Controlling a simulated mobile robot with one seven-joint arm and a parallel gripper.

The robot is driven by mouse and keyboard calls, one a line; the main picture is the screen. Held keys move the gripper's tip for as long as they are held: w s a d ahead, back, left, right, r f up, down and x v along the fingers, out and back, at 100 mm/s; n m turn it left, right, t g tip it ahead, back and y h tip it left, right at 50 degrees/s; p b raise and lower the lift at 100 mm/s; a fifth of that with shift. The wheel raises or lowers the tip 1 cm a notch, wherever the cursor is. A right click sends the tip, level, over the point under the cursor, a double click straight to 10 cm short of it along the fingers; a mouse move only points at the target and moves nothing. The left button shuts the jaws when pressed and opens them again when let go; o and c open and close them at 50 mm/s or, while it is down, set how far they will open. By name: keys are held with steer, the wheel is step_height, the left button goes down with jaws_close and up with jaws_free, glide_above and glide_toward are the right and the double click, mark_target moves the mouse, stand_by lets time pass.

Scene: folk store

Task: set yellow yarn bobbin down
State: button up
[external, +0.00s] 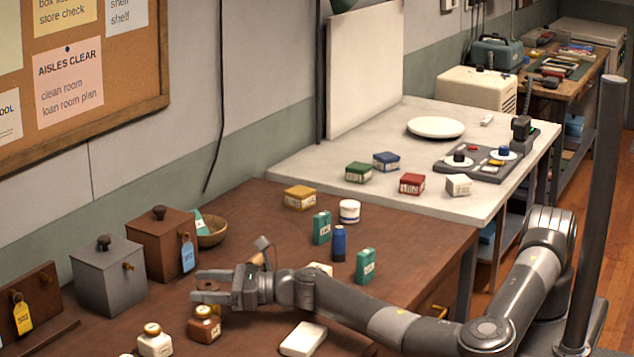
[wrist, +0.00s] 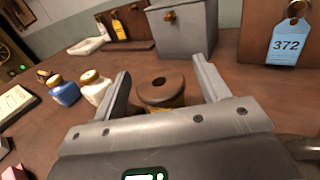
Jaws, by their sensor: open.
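The yellow yarn bobbin (wrist: 165,93) shows in the wrist view with a round brown top, a hole in its middle and a strip of yellow yarn below. It looks upright between the two fingers of my gripper (wrist: 163,88), with a visible gap on the left side. Its lower part is hidden by my gripper's body. In the external view my gripper (external: 197,286) is open, low over the brown table (external: 257,222), and the bobbin's brown top (external: 209,286) shows between the fingers. Its contact with the table cannot be seen clearly.
A grey box (external: 108,277) and a brown box (external: 162,245) with a blue tag stand behind my gripper. A brown jar (external: 204,326) and a white jar (external: 155,342) stand in front. A wooden bowl (external: 212,231), teal boxes and a blue bottle (external: 338,243) are nearby.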

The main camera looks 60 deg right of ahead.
steer(key=shift+w, duration=0.1)
steer(key=c, duration=1.1)
